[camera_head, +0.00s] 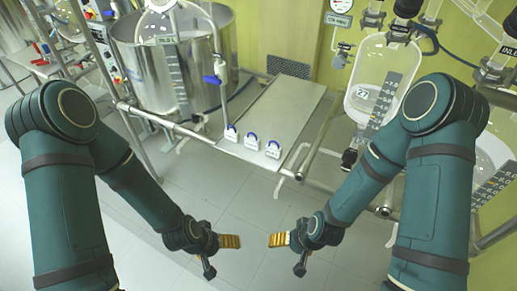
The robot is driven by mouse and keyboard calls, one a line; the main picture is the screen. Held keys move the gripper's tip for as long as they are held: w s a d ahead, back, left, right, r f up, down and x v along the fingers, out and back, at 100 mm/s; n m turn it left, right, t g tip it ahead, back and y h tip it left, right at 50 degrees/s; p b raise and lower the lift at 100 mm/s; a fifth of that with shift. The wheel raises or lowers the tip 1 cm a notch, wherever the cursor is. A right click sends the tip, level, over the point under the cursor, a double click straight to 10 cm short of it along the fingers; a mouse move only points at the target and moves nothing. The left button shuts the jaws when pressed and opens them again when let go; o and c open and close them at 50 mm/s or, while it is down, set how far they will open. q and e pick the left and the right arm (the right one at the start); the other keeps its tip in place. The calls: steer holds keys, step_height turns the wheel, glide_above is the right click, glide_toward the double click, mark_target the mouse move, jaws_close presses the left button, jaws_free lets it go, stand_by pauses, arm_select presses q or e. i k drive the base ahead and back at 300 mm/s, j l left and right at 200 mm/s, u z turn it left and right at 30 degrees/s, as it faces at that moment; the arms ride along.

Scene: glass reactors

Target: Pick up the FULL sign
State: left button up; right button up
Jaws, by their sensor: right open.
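My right gripper (279,240), with gold fingers, is open and empty, below and in front of the signs in the picture. My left gripper (229,241) points toward it from the left, with nothing visible in it; its jaw opening is unclear. Both are apart from the signs.
The metal shelf (285,108) is bare behind the signs. A glass reactor (385,70) hangs at right. Metal rails cross beside the shelf. The tiled floor below is clear.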

mark_target(275, 151)
steer(key=j+z, duration=0.1)
steer(key=z, duration=0.3)
steer(key=i+j+z, duration=0.2)
steer(key=j+z, duration=0.15)
steer(key=j, duration=0.2)
steer(key=i+j+z, duration=0.2)
steer(key=i+j, duration=0.1)
steer(key=j, duration=0.7)
steer(key=i+j+z, duration=0.15)
steer(key=j, duration=1.45)
steer(key=i+z, duration=0.05)
